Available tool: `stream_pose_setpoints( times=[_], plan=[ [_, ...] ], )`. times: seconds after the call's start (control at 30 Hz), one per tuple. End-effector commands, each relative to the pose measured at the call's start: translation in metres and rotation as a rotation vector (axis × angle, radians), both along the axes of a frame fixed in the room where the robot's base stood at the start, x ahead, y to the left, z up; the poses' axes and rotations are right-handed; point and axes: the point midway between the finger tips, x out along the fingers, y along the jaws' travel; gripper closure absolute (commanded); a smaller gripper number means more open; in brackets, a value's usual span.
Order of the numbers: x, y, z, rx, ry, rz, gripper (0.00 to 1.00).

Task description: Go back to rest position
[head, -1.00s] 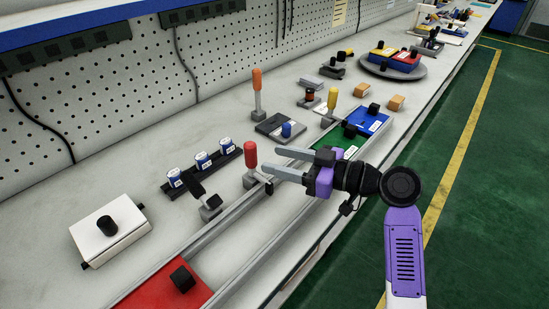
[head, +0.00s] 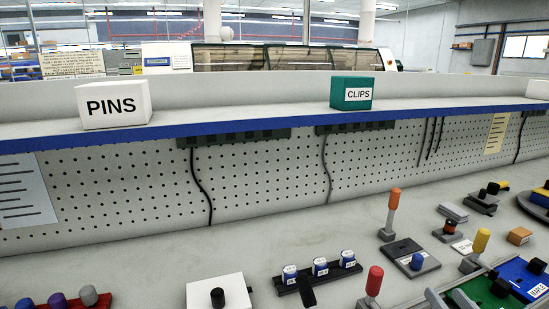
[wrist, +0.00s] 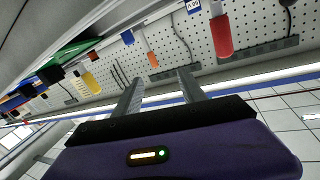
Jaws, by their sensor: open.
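My gripper (wrist: 158,84) is open and empty in the wrist view, its two grey fingers apart. In the head view only the finger tips of my gripper (head: 448,297) show at the lower right edge, beside the green block (head: 490,295). The rest of my arm is out of the head view. The wrist view is turned over, with the red handle (wrist: 220,36) and the yellow handle (wrist: 90,80) hanging beyond the fingers, apart from them.
On the bench stand a red-handled tool (head: 373,283), an orange-handled tool (head: 393,205), a rack of blue-and-white jars (head: 320,267) and a white box (head: 217,291). A shelf above holds a PINS box (head: 113,104) and a CLIPS box (head: 351,93).

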Motion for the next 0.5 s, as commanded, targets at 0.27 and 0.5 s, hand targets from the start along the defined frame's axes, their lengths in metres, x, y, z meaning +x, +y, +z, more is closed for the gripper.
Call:
stream_pose_setpoints(
  times=[0.27,0.5],
  plan=[
    [-0.085,0.011,-0.028,-0.019,-0.013,-0.178,0.52],
    [-0.166,0.044,-0.029,-0.073,-0.034,-0.206,0.52]
  ],
)
